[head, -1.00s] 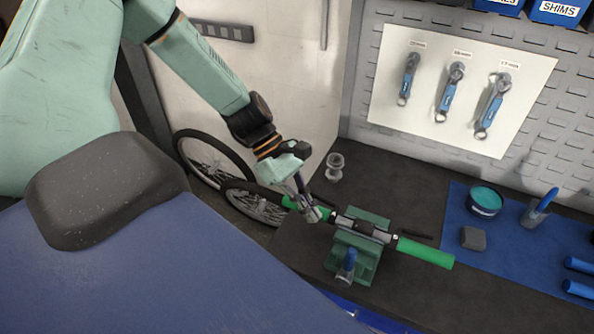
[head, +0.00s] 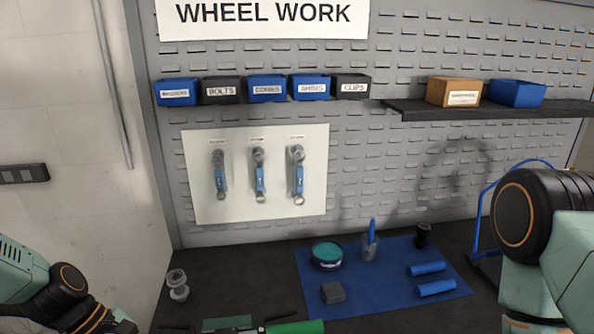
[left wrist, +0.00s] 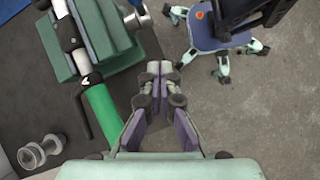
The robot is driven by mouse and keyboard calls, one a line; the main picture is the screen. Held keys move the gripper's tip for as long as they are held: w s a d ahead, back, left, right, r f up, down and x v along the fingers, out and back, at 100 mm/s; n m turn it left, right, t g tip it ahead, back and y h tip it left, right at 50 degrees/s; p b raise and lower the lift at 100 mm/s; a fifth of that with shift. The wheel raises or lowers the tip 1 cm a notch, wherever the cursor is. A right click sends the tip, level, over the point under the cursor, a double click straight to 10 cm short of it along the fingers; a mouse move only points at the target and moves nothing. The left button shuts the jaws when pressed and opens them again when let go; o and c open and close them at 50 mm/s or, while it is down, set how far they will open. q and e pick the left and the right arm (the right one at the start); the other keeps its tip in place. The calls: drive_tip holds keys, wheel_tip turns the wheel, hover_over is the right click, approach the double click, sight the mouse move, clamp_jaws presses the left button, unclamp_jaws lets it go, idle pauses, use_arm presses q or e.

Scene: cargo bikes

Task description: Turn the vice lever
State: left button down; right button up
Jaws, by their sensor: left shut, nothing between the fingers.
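The green vice (left wrist: 107,35) is at the upper left of the left wrist view, with a metal bar clamped across it and a green tube (left wrist: 103,112) on the bar's near end. A metal part (left wrist: 138,17) shows at the vice's side; I cannot tell if it is the lever. My left gripper (left wrist: 160,68) is shut and empty, over the floor beside the bench and apart from the vice. In the head view only the vice's top (head: 228,323) and part of the green tube (head: 296,327) show at the bottom edge. My right gripper is out of view.
A silver spool-shaped part (head: 177,285) stands on the dark bench. A blue mat (head: 392,302) holds a teal-topped tin (head: 327,256), a grey block (head: 333,292) and blue rolls. Wrenches hang on a white board (head: 205,205).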

use_arm(q)
drive_tip(key=s+d+f+m+y+b, duration=0.1)
drive_tip(key=s+f+m+b, duration=0.4)
drive_tip(key=f, duration=0.6)
drive_tip(key=s+d+f+m+y+b, duration=0.2)
drive_tip(key=s+f+m+b, duration=0.3)
drive_tip(key=f, duration=0.5)
drive_tip(key=s+d+f+m+y+b, duration=0.2)
drive_tip(key=s+f+m+b, duration=0.3)
drive_tip(key=s+f+b, duration=0.3)
wheel_tip(320, 180, down, 4)
drive_tip(key=shift+s+r+y+b, duration=0.15)
drive_tip(key=shift+y+b, duration=0.55)
drive_tip(key=shift+y, duration=0.1)
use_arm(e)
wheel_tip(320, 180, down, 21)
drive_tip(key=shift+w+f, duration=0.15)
use_arm(q)
drive_tip(key=shift+s, duration=0.1)
